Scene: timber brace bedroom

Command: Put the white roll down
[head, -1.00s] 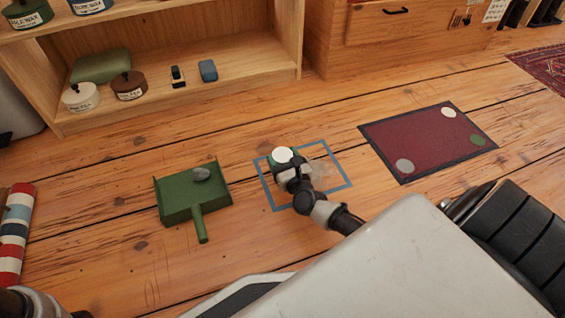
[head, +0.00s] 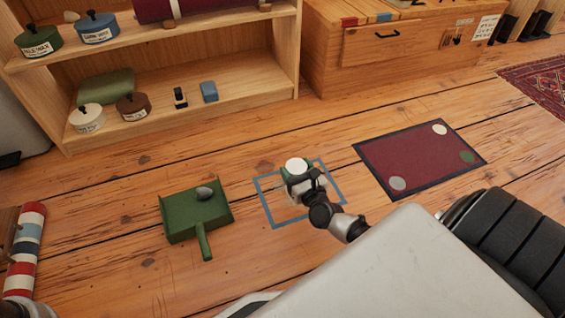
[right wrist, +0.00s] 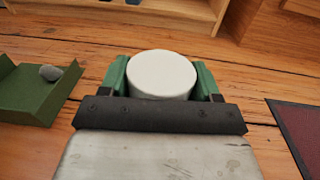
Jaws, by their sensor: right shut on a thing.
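The white roll (head: 297,165) shows as a pale round top in the head view, near the far edge of a blue square outline (head: 264,205) on the floor. In the right wrist view the roll (right wrist: 162,73) stands with its round end up between two green fingers. My right gripper (head: 299,174) is shut on it; the gripper also shows in the right wrist view (right wrist: 162,82). The roll's lower part is hidden, so I cannot tell if it touches the floor. My left gripper is not in view.
A green dustpan (head: 181,222) with a grey stone (head: 204,193) lies left of the square. A dark red mat (head: 415,160) with coloured discs lies to the right. A wooden shelf (head: 200,48) stands behind. A striped roll (head: 24,250) is at the left edge. Bare floor lies between.

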